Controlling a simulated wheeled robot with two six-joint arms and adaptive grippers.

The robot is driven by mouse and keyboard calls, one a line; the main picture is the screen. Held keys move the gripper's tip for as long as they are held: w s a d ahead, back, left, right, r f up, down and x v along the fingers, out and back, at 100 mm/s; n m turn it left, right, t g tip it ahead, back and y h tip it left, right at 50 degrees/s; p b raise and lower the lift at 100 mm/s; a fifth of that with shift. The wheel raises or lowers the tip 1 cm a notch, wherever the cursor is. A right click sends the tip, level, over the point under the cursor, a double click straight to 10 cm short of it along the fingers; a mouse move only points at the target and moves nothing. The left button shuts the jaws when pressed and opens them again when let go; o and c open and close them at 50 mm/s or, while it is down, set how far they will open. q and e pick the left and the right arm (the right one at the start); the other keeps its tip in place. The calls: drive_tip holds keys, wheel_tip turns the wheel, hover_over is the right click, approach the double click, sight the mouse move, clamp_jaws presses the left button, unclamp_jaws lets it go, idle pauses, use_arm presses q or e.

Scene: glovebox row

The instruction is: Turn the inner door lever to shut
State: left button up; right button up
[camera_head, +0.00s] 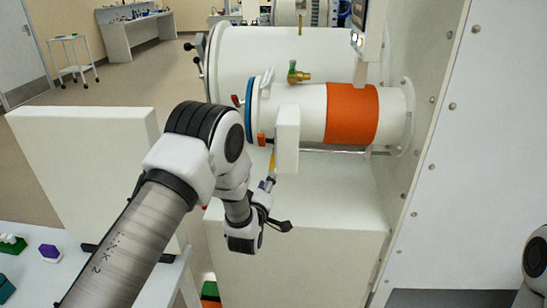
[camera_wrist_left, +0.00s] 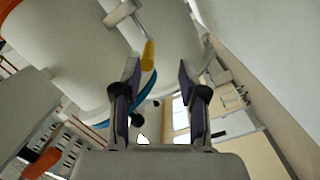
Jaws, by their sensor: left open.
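In the left wrist view the yellow grip (camera_wrist_left: 148,55) hangs from a metal arm (camera_wrist_left: 122,14), in line with the gap between the fingertips, nearer the left finger. My left gripper (camera_head: 270,180) is open, its tips just below the grip; in the left wrist view (camera_wrist_left: 158,75) its jaws are empty. Contact cannot be told. My right gripper is out of view.
The chamber carries a blue ring (camera_head: 249,110), an orange band (camera_head: 351,114) and a brass valve (camera_head: 297,73). A larger cylinder (camera_head: 270,50) stands behind. A white panel wall (camera_head: 480,150) closes the right side. A white bench top (camera_head: 335,190) lies below.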

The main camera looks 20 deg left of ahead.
sight(272, 162)
use_arm(q)
drive_tip(key=w, duration=0.2)
drive_tip(key=w+r+p, duration=0.1)
drive_tip(key=w, duration=0.2)
drive_tip(key=w+a+p, duration=0.1)
drive_tip(key=w, duration=0.1)
drive_tip(key=shift+w+r, duration=0.2)
drive_tip(key=shift+s+r, duration=0.2)
clamp_jaws()
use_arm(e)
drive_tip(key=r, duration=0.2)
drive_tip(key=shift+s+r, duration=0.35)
